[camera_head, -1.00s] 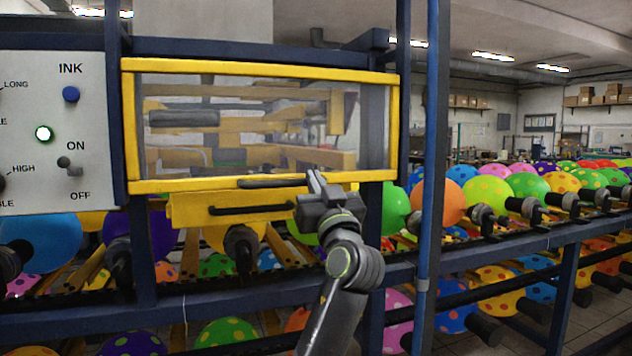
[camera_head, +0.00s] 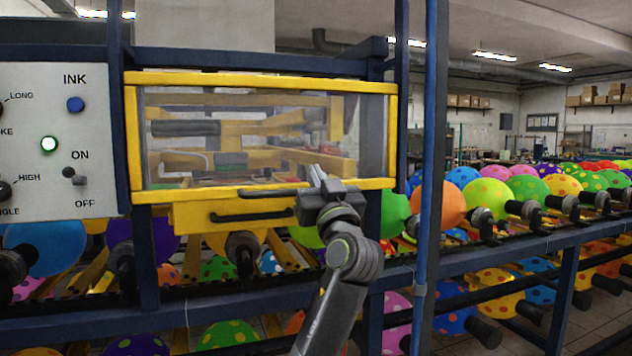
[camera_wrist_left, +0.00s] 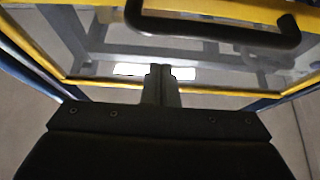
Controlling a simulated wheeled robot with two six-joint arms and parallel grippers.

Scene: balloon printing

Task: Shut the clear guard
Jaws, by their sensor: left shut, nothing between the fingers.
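The clear guard (camera_head: 262,135) is a see-through panel in a yellow frame. It hangs down across the front of the machine opening; whether it sits fully flush, I cannot tell. Its dark bar handle (camera_head: 266,192) is on the lower yellow rail and also shows in the wrist view (camera_wrist_left: 215,32). My left gripper (camera_head: 315,172) is shut and empty, at the guard's lower edge just right of the handle. In the wrist view its closed fingers (camera_wrist_left: 160,78) overlap the clear panel. I cannot tell whether they touch it. My right gripper is out of view.
A yellow drawer-like part (camera_head: 195,218) with a dark handle (camera_head: 250,215) sits just below the guard. A control panel (camera_head: 45,110) stands at the left. A blue post (camera_head: 430,120) rises right of my left arm. Balloons on holders line the rails below and right.

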